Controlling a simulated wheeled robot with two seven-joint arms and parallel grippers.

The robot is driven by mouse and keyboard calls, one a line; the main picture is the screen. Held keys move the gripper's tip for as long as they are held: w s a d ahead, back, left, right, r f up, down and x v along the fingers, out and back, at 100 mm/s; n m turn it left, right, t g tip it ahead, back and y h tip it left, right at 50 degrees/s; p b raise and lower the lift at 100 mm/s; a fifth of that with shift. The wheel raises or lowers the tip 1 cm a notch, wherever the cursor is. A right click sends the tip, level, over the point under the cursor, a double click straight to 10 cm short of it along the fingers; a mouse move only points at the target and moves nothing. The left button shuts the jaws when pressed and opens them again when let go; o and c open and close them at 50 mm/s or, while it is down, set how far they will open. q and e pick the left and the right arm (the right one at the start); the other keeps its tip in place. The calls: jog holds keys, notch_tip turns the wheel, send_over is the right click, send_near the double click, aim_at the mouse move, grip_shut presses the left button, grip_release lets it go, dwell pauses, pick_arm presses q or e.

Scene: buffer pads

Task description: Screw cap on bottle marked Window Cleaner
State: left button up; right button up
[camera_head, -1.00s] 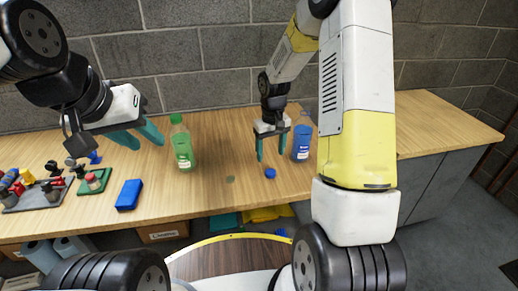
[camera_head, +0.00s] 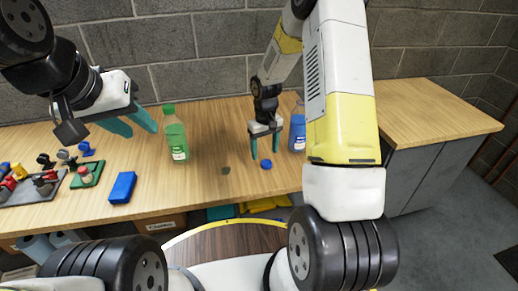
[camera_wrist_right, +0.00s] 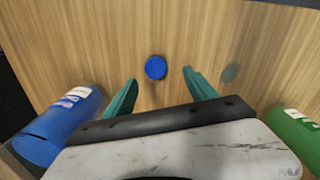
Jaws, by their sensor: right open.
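A round blue cap (camera_head: 266,165) lies on the wooden table. In the right wrist view the blue cap (camera_wrist_right: 155,67) lies just beyond and between the fingertips. My right gripper (camera_head: 265,157) is open, pointing down above the cap, with nothing between its fingers; its teal fingers (camera_wrist_right: 160,78) also show in the wrist view. A blue bottle (camera_head: 298,132) stands to its right, partly hidden by my right arm; the bottle (camera_wrist_right: 60,128) also shows at left in the wrist view. Its label is too small to read. My left gripper (camera_head: 137,127) is open and empty, above the table at left.
A green bottle (camera_head: 176,140) with a green cap stands left of my right gripper. A blue block (camera_head: 122,187), a green pad (camera_head: 87,174) and a grey tray (camera_head: 35,193) with small parts lie at the left. Table space between the bottles is mostly clear.

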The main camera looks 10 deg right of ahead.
aim_at(267, 163)
jog(key=shift+d+f, duration=0.2)
jog(key=shift+f, duration=1.1)
jog(key=shift+d+f, duration=0.2)
jog(key=shift+f, duration=1.1)
grip_shut()
